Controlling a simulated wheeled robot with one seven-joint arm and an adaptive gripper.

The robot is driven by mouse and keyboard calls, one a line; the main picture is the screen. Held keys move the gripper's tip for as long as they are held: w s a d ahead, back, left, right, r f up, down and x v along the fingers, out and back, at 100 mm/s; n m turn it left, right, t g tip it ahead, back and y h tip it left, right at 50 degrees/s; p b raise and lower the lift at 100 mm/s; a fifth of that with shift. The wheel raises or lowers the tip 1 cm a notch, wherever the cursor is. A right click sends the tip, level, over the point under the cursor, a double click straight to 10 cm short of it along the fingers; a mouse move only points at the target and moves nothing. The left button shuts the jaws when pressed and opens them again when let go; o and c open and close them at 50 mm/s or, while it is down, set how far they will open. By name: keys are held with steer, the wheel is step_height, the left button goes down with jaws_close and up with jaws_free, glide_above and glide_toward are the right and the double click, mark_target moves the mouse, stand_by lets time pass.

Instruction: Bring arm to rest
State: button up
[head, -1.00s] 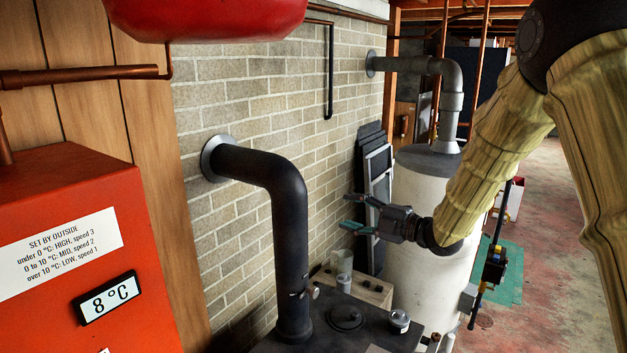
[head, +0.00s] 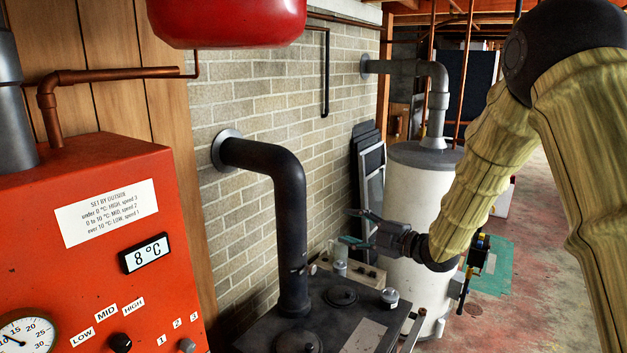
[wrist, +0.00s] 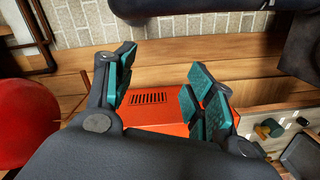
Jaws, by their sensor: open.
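My gripper (head: 355,228) is at the end of my arm, in its tan quilted cover, right of centre in the head view. It is open and empty, its fingers pointing left with teal pads. It appears in front of the white tank (head: 405,220) and above the black stove top (head: 345,310). In the wrist view my gripper (wrist: 160,95) shows its teal pads spread well apart, with nothing between them but the orange-red cabinet (wrist: 160,115) beyond.
The orange-red cabinet (head: 100,240) stands at left with an 8 °C display (head: 145,254) and a dial (head: 25,335). A black elbow pipe (head: 290,230) rises from the stove top into the brick wall. A red tank (head: 225,22) hangs above. Open floor (head: 535,220) lies at right.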

steer(key=s+d+f+m+h, duration=0.25)
steer(key=f+m, duration=0.25)
steer(key=f, duration=0.6)
steer(key=s+d+f+m+h, duration=0.1)
steer(key=s+f+m+h, duration=0.25)
steer(key=f, duration=0.75)
steer(key=s+d+f+m+g+h, duration=0.25)
steer(key=s+f+m, duration=0.45)
steer(key=s+f, duration=0.6)
steer(key=s+d+f+m+g+h, duration=0.25)
steer(key=s+f, duration=0.25)
steer(key=s, duration=0.6)
steer(key=s+d+f+m+g+h, duration=0.1)
steer(key=s+d+f+m+g, duration=0.3)
steer(key=s, duration=0.8)
steer(key=s+f+m+g+h, duration=0.1)
steer(key=s+f+m+h, duration=0.1)
steer(key=s+f, duration=0.65)
steer(key=s+f+b, duration=0.3)
steer(key=f+b, duration=1.9)
steer(key=b, duration=0.2)
steer(key=shift+s+a+f+m+g+b, duration=0.15)
steer(key=shift+f+m+g+b, duration=0.05)
steer(key=shift+m+g+b, duration=0.1)
